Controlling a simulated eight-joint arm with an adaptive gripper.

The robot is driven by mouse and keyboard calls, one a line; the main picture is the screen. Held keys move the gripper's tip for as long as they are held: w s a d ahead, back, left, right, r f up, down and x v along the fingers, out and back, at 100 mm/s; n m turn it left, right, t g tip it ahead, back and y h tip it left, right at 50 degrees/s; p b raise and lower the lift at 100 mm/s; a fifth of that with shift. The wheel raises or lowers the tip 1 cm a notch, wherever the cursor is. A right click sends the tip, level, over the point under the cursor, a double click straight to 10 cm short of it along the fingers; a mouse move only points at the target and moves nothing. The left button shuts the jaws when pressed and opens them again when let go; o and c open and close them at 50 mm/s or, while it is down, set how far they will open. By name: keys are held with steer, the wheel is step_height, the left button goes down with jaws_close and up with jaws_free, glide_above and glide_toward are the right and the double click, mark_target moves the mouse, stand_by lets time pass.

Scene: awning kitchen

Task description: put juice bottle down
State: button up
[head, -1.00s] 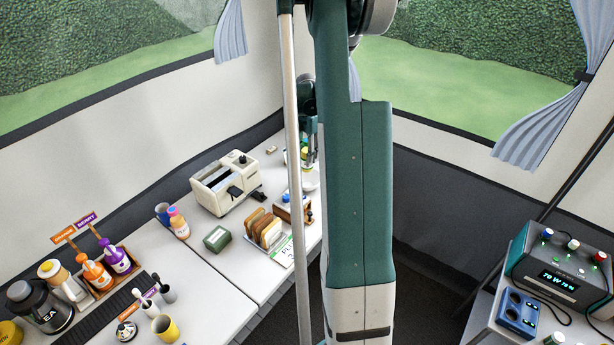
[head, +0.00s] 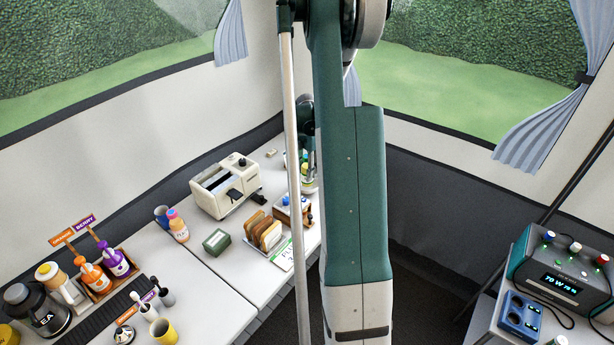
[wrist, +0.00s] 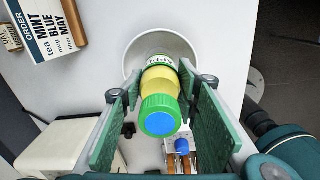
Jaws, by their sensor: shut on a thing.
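The juice bottle (wrist: 160,82) has yellow contents, a pale label with dark letters and a green cap with a blue top. In the wrist view it stands between the green pads of my gripper (wrist: 161,92), which is shut on it. The bottle's lower end is over a round white dish (wrist: 190,48); I cannot tell whether it touches the dish. In the head view my gripper (head: 306,158) is at the far end of the table, partly hidden by a pole and my arm.
A cream toaster (head: 225,186) stands left of my gripper. A toast rack (head: 264,232), a small green box (head: 216,241) and a wooden caddy (head: 292,212) are nearer. An order sign (wrist: 46,32) shows at the wrist view's upper left. Bottles and cups crowd the near left.

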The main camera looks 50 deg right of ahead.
steer(key=shift+f, duration=1.45)
steer(key=shift+f+b, duration=0.2)
steer(key=shift+b, duration=0.15)
steer(key=o, duration=1)
steer(key=shift+r, duration=0.15)
step_height(320, 180, up, 12)
steer(key=shift+r+p, duration=0.1)
steer(key=shift+p, duration=0.75)
